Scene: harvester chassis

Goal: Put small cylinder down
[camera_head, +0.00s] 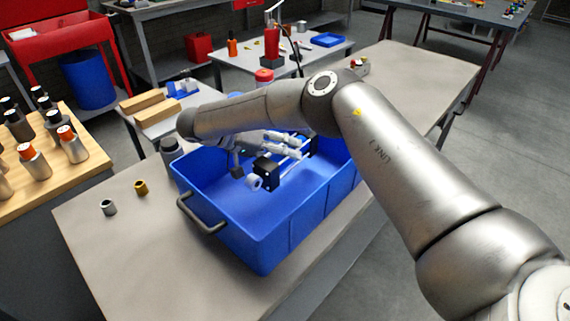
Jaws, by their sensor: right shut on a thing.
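My right arm reaches in from the right over the blue crate (262,245). My right gripper (238,165) is at the crate's left inner part, partly hidden by my own arm. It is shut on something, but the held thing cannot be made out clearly. A small grey cylinder (108,207) and a small brass-coloured cylinder (141,187) stand apart on the table (130,250), left of the crate. My left gripper is not in view.
Black and white parts (268,172) lie inside the crate, whose front handle (200,215) juts out. A wooden rack (85,170) with several tool holders stands at the left. The table's front left is clear.

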